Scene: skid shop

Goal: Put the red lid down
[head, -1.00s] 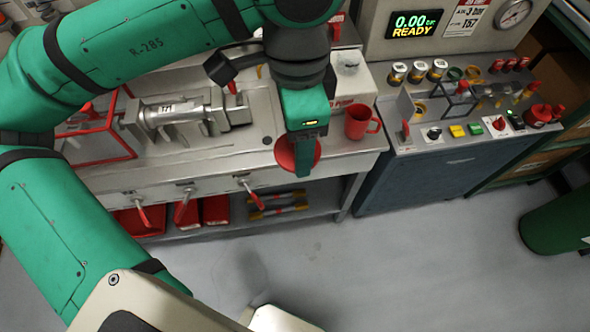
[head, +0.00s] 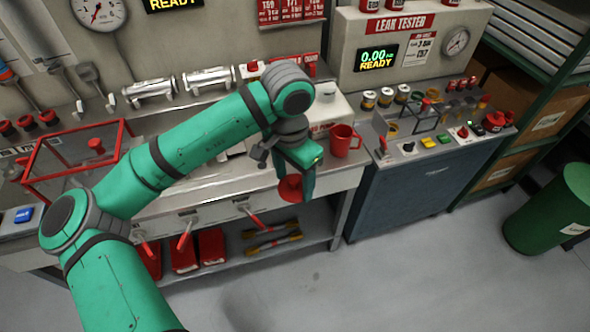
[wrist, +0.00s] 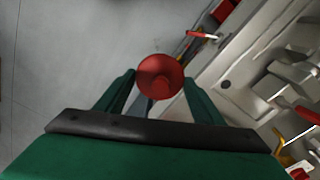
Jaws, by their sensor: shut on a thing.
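The red lid (head: 290,188) is a round disc held in my gripper (head: 296,188), in front of the workbench's front edge in the head view. The fingers hide part of the lid in the head view.
The leak tester (head: 420,165) stands to the right. A green drum (head: 548,215) stands at far right. The floor in front is clear.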

